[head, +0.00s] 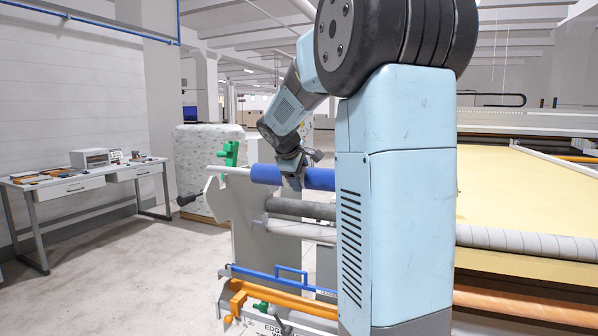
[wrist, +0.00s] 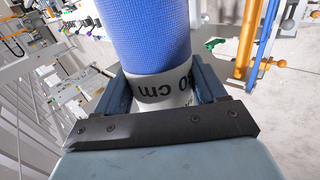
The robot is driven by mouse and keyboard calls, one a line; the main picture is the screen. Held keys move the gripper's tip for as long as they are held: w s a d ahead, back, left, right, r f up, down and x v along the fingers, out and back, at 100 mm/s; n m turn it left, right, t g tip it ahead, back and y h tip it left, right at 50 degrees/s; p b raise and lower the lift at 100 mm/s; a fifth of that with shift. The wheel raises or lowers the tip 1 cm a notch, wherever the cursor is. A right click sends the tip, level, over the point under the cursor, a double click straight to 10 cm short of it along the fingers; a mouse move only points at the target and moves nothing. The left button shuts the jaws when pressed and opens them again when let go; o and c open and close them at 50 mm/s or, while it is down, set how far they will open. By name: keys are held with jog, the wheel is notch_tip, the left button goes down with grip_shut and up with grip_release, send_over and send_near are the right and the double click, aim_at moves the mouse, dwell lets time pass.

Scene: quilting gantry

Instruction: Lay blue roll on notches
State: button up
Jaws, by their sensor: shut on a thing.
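The blue roll (head: 268,174) is held level at the upper end of the grey side plate (head: 262,260) in the head view. A pale shaft (head: 228,170) sticks out of its left end. My gripper (head: 292,172) reaches down over the roll from above. My own arm hides the roll's right end. I cannot tell whether the shaft touches the notches.
Grey rollers (head: 300,208) lie below the blue roll, with an orange bar (head: 288,301) lower down. A green part (head: 230,155) and a black handle (head: 186,200) are at the left. A workbench (head: 85,178) stands along the left wall. A yellow bed (head: 525,205) fills the right.

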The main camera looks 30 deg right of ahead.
jog(key=shift+f, duration=2.5)
jog(key=o, duration=1.6)
jog(key=shift+f, duration=0.1)
jog(key=v, duration=1.3)
jog(key=shift+s+a+r, duration=0.2)
jog(key=shift+a+r, duration=0.05)
